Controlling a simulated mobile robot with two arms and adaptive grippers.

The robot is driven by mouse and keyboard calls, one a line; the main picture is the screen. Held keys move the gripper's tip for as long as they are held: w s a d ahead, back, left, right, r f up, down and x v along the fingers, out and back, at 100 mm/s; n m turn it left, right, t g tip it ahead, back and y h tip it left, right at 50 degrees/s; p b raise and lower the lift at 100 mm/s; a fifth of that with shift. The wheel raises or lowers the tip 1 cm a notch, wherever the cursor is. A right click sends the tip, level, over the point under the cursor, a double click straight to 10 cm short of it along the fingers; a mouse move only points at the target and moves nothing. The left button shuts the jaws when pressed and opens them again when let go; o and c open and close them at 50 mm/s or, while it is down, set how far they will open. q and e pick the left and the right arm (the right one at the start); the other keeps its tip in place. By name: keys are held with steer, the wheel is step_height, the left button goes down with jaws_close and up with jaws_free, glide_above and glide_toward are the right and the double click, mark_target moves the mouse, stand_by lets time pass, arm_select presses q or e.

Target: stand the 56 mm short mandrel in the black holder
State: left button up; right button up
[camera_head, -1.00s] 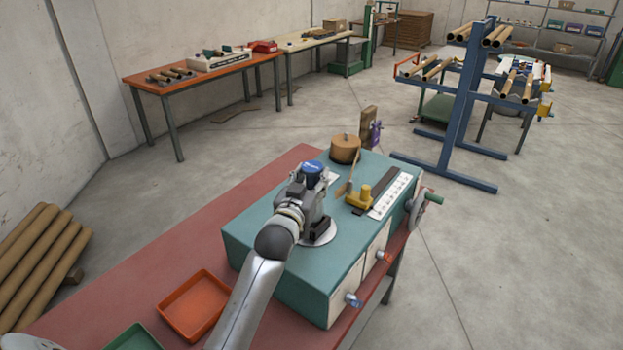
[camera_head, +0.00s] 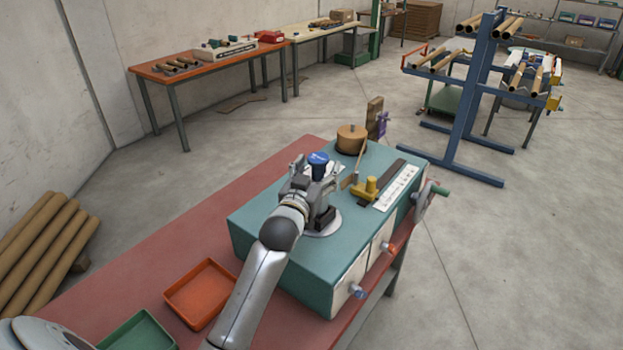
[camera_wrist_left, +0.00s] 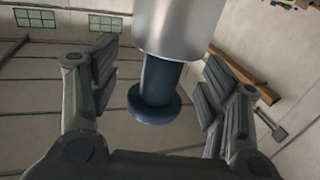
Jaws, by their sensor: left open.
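A mandrel with a blue flanged end (camera_head: 318,158) and a silver body stands at the teal winder, above a pale round plate (camera_head: 328,229). Its silver body (camera_wrist_left: 185,28) and blue stem with round flange (camera_wrist_left: 155,103) show large in the left wrist view. My left gripper (camera_head: 316,172) is at the mandrel, its fingers spread to either side of the blue end. In the left wrist view the open fingers (camera_wrist_left: 160,95) stand apart from the blue stem, with visible gaps. My right gripper is not in view. I cannot make out the black holder for certain.
The teal winder (camera_head: 262,248) stands on a red bench (camera_head: 185,240). A yellow part (camera_head: 369,189), a wooden cylinder (camera_head: 351,138) and a crank (camera_head: 437,190) are near. Orange (camera_head: 200,294) and green (camera_head: 140,330) trays lie left. An orange table (camera_head: 160,72) stands behind.

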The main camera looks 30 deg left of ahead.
arm_select(q)
steer(key=s+d, duration=0.2)
steer(key=s, duration=0.9)
steer(key=shift+s, duration=0.3)
